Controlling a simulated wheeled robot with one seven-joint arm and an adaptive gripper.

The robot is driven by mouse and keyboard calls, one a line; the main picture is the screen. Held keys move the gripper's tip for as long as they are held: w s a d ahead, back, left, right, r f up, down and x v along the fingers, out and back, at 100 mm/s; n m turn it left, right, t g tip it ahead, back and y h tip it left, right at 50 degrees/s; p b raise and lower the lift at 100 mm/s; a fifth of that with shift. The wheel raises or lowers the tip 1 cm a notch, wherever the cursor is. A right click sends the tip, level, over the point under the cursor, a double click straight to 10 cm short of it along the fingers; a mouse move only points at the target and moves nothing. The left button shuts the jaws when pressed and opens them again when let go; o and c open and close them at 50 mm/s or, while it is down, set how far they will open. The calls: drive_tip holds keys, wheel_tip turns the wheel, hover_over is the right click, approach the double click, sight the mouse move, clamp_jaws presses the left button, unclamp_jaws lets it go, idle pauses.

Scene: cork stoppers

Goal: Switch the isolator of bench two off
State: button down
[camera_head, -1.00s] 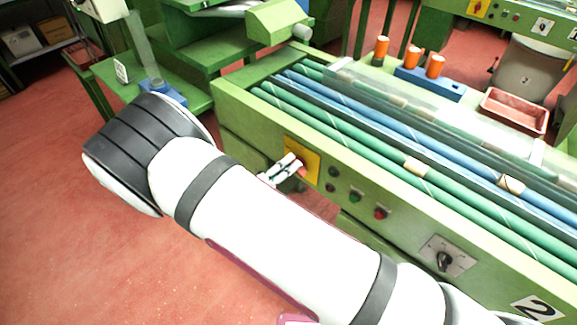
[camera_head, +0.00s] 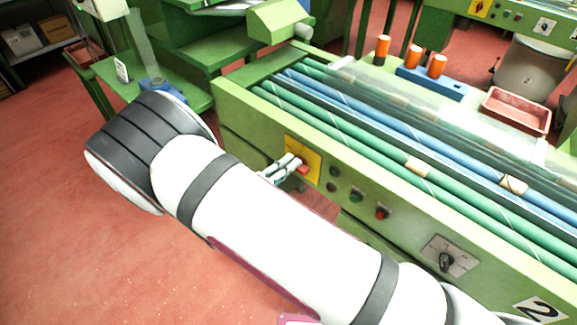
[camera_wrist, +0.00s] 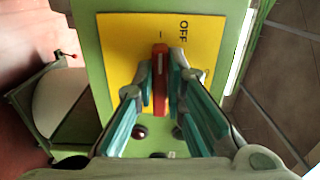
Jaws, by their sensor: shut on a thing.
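The isolator is a yellow plate (camera_head: 311,153) with a red handle (camera_head: 304,169), on the green front panel of the bench marked 2 (camera_head: 541,310). My gripper (camera_head: 293,166) is at the plate, its fingers on the handle. In the wrist view the red handle (camera_wrist: 159,85) stands between the two fingers (camera_wrist: 160,75), which close on it from both sides. The handle lies nearly upright in that picture, its upper end near a short dark mark. The fingers hide part of the plate.
Beside the isolator on the panel are a green button (camera_head: 355,196), a red button (camera_head: 381,213) and a black rotary switch (camera_head: 446,262). Coloured tubes (camera_head: 400,165) lie along the bench top. A red tray (camera_head: 515,110) and orange cups (camera_head: 383,47) stand behind.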

drive_tip(key=shift+a, duration=0.1)
drive_tip(key=c, duration=1.6)
unclamp_jaws()
drive_tip(key=shift+c, duration=0.2)
drive_tip(key=v, duration=1.2)
